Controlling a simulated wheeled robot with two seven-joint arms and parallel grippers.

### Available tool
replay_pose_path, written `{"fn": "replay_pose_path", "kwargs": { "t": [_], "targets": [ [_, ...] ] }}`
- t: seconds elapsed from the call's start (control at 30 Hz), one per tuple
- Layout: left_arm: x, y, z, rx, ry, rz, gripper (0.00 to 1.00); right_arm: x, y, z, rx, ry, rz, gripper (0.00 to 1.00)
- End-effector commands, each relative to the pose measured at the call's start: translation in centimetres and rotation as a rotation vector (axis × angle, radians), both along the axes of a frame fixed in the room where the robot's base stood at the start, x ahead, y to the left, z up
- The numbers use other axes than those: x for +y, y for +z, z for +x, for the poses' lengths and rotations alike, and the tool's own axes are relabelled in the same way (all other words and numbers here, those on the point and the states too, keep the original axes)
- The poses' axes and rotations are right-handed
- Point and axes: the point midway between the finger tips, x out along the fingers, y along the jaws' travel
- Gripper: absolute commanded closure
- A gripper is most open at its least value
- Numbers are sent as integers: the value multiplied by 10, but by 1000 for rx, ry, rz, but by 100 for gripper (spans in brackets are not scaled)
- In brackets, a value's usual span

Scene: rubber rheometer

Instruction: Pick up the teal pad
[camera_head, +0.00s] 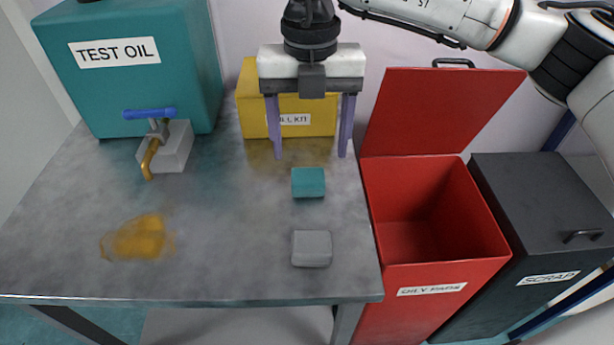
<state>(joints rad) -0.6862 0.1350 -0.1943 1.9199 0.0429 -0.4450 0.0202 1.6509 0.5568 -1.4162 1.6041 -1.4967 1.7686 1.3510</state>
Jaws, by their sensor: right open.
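The teal pad (308,183) is a small block lying on the grey table, right of the middle. My right gripper (311,156) points down just behind the pad in the picture. Its two purple fingers are wide apart with nothing between them. I cannot tell its exact height above the table. My left gripper is not in view.
A grey pad (311,248) lies in front of the teal one. A yellow kit box (256,112) stands behind my gripper. A teal test oil tank (130,88) with a tap, and an oil spill (138,238), are left. An open red bin (440,272) and dark scrap bin (540,215) stand right.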

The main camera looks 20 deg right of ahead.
Motion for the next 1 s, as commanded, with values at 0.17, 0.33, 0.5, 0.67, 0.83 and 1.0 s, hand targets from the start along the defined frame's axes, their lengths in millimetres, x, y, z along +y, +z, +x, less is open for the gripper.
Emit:
{"fn": "replay_pose_path", "kwargs": {
  "t": [0.17, 0.33, 0.5, 0.67, 0.83, 1.0],
  "targets": [
    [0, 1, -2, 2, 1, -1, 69, 0, -15, -1, 1, 1, 1, 31],
    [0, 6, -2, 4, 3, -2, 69, 2, -35, -3, 3, 3, 2, 31],
    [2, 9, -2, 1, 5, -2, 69, 4, -59, -4, 2, 3, 3, 31],
    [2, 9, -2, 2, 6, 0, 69, 4, -67, -4, 1, 3, 4, 31],
    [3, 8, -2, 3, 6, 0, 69, 4, -67, -4, 1, 3, 4, 31],
    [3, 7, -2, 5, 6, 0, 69, 4, -67, -4, 1, 3, 4, 60]
  ]
}}
